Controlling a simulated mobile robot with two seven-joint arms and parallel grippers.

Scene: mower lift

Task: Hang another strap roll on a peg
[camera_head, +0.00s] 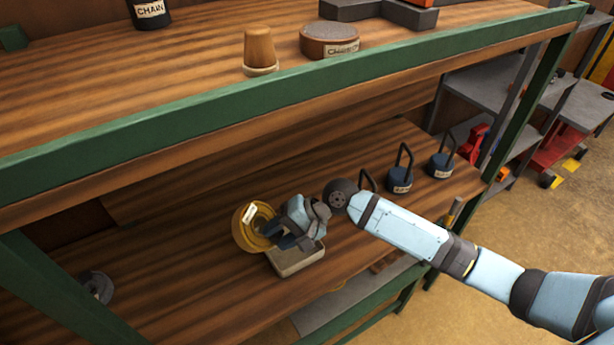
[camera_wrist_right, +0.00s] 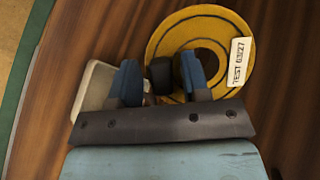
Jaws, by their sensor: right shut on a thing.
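A yellow strap roll (camera_head: 240,232) with a white tag stands tilted above the lower wooden shelf. In the right wrist view the roll (camera_wrist_right: 165,50) shows its dark ring lines and a tag with printed text. My right gripper (camera_head: 284,242) reaches in at the roll's right side. Its two blue fingers (camera_wrist_right: 162,80) stand apart with a dark block between them, at the roll's near edge. It is shut on the roll, though the exact contact is partly hidden. My left gripper is not in view. I see no peg clearly.
A beige box (camera_head: 300,264) sits under my right gripper. Dark blue objects with loop handles (camera_head: 400,180) stand farther right on the lower shelf. A grey ring-like object (camera_head: 97,287) lies at left. The green upper shelf edge (camera_head: 290,75) runs above. Bare shelf lies left of the roll.

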